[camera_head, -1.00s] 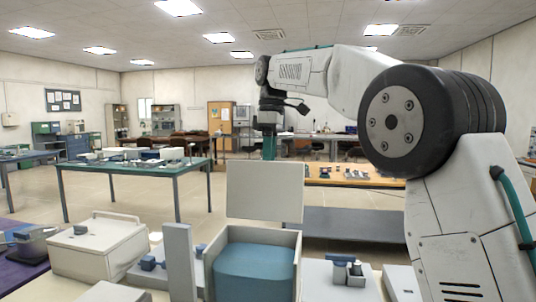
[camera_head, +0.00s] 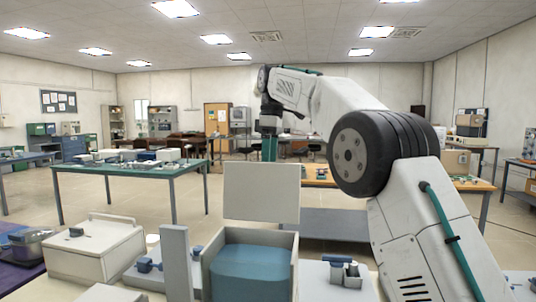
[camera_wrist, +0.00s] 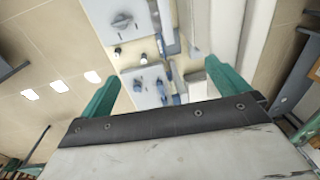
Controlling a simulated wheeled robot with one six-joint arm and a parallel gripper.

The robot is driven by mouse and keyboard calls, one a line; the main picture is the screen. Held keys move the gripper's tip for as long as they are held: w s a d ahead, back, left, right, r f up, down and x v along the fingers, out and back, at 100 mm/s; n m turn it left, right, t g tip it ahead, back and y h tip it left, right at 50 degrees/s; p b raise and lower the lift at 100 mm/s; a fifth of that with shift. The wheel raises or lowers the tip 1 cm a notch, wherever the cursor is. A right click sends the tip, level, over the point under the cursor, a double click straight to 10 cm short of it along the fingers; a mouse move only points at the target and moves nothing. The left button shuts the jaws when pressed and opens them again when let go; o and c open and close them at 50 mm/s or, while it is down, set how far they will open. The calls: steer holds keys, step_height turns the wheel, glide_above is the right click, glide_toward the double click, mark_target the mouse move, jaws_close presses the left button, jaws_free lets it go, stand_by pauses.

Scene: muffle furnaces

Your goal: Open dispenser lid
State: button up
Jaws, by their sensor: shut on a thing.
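The dispenser is an open pale box (camera_head: 291,262) with a blue mass (camera_head: 250,272) inside, at the front of the head view. Its lid (camera_head: 262,192) is a flat pale panel standing upright at the box's back edge. My gripper (camera_head: 269,150) points down just above the lid's top edge in the head view; the lid hides the lower part. In the wrist view, my gripper's (camera_wrist: 160,69) green fingers are spread, with a pale panel (camera_wrist: 228,32) beyond the right one. The contact itself is not clearly visible.
A pale box with a handle (camera_head: 95,250) stands left of the dispenser, with a grey upright post (camera_head: 178,262) between. Small blue-topped fittings (camera_head: 345,270) lie to the right. A green-topped table (camera_head: 125,165) stands behind at left; open floor lies between.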

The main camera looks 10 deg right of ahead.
steer(key=shift+w+d+f, duration=0.45)
steer(key=shift+w+f, duration=0.35)
steer(key=shift+f, duration=0.05)
steer(key=c, duration=1)
steer(key=s+r, duration=0.2)
steer(key=s, duration=0.3)
steer(key=s+r, duration=0.1)
steer(key=s, duration=0.5)
steer(key=s+r, duration=0.2)
steer(key=s, duration=0.3)
steer(key=shift+s+d+r, duration=0.25)
steer(key=shift+d+r, duration=0.1)
steer(key=shift+d, duration=0.05)
steer(key=shift+c, duration=0.2)
